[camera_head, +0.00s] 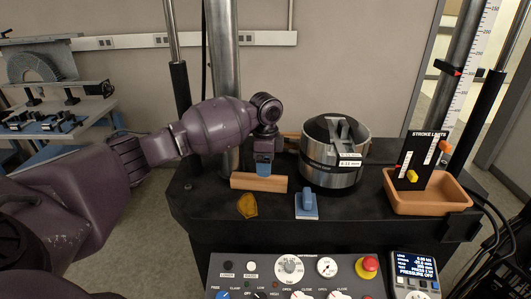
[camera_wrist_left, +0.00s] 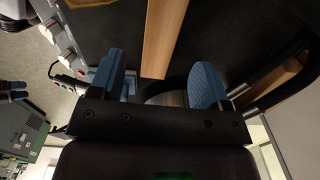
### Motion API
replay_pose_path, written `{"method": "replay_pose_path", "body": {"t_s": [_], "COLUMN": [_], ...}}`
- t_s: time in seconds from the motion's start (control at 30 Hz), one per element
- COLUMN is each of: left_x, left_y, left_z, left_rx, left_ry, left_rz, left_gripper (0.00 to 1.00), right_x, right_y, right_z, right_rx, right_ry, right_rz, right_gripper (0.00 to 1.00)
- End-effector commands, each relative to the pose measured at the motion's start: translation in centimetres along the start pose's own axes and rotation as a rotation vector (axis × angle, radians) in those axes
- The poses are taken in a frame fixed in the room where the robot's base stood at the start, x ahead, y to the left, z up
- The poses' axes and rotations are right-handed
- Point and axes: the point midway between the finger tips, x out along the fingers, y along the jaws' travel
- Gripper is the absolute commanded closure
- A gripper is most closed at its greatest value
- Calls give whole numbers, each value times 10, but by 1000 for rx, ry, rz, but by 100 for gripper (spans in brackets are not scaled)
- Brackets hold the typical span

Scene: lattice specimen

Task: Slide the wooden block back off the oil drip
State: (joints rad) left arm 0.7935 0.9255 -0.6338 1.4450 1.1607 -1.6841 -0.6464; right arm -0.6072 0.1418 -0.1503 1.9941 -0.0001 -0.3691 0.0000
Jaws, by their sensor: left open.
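The wooden block (camera_head: 258,183) lies lengthwise across the black machine deck. The oil drip (camera_head: 247,205), an amber patch, shows just in front of the block. Whether any of it runs under the block is hidden. My left gripper (camera_head: 264,168) is low, right behind the block's right half, with its blue fingers pointing down. In the left wrist view the fingers (camera_wrist_left: 158,85) are spread with nothing between them, and the block (camera_wrist_left: 163,35) runs away beyond them. I cannot tell whether a finger touches it. My right gripper is not in view.
A metal cylinder (camera_head: 335,155) stands to the right of the gripper. A small blue-topped piece (camera_head: 306,205) sits at the deck's front. An orange tray (camera_head: 430,203) with a black sign is farther right. A control panel (camera_head: 290,275) lies below the deck edge.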

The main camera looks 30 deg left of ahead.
Motion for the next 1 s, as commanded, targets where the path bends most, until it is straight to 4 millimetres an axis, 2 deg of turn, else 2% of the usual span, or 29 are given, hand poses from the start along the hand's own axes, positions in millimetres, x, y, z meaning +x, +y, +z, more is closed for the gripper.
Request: {"method": "replay_pose_path", "body": {"t_s": [0.2, 0.4, 0.6, 0.87, 0.9, 1.0], "left_x": [36, 58, 66, 67, 67, 67], "left_y": [0, 0, 0, 0, 0, 0], "left_z": [0, 0, 0, 0, 0, 0], "left_rx": [0, 0, 0, 1, 1, 1], "left_ry": [-2, -1, -1, -1, -1, -1], "left_rz": [2, 2, 0, 0, 0, 0], "left_gripper": [30, 30, 30, 30, 31, 47], "right_x": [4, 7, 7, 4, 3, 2], "right_y": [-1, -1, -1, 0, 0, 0], "right_z": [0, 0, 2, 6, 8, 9], "right_rx": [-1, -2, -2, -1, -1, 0], "right_ry": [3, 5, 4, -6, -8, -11], "right_rz": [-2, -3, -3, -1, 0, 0], "right_gripper": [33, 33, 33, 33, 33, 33]}}
